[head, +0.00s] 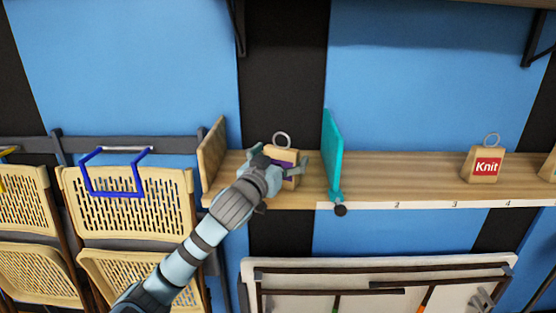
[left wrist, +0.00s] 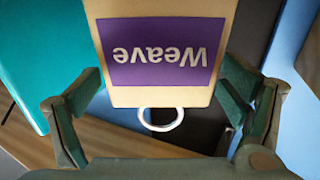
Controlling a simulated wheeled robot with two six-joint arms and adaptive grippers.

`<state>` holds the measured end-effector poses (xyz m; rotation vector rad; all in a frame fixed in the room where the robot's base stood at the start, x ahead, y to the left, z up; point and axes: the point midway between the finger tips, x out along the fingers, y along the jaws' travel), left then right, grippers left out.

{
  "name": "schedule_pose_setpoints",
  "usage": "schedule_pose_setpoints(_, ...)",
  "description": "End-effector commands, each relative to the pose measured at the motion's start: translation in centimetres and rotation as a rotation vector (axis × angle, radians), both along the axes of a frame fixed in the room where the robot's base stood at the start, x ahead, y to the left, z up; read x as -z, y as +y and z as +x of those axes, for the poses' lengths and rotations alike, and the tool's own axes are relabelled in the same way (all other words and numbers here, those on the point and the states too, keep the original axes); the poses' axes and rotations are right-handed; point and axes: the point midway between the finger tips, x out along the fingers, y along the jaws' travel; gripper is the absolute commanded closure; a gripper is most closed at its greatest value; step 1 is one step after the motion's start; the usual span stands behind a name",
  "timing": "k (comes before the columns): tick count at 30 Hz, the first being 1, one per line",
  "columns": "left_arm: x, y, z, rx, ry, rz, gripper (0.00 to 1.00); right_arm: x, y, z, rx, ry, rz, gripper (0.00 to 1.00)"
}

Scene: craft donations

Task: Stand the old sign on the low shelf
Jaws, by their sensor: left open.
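A pale wooden block sign with a metal ring on top (head: 284,151) stands on the wooden shelf (head: 400,187), left of the teal divider (head: 332,150). In the left wrist view the sign (left wrist: 160,98) shows a purple label reading "Weave", upside down there, with its ring near the bottom. My left gripper (head: 277,163) is at this sign. Its fingers are open, one on either side; in the left wrist view (left wrist: 160,88) they look close to the sign's edges, and I cannot tell whether they touch. The arm hides part of the sign. My right gripper is not in view.
A wooden end board (head: 211,160) bounds the left end. A folded white table (head: 375,268) is below. The shelf between divider and "Knit" is clear.

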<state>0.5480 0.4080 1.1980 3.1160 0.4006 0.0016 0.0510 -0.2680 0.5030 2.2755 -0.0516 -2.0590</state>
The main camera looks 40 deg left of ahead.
Motion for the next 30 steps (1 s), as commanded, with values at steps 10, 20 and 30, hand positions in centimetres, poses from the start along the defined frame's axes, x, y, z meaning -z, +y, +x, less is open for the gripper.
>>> schedule_pose_setpoints(10, 0.2, -1.7, -6.5, 0.003, 0.003, 0.017, 0.09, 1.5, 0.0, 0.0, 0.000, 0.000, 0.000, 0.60)
schedule_pose_setpoints(20, -0.8, -2.8, -11.0, -0.005, 0.005, 0.000, 0.09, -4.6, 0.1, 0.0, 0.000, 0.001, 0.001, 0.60)
schedule_pose_setpoints(30, -0.1, -3.0, -11.6, 0.000, -0.001, -0.001, 0.09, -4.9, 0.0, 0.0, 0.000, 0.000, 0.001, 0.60)
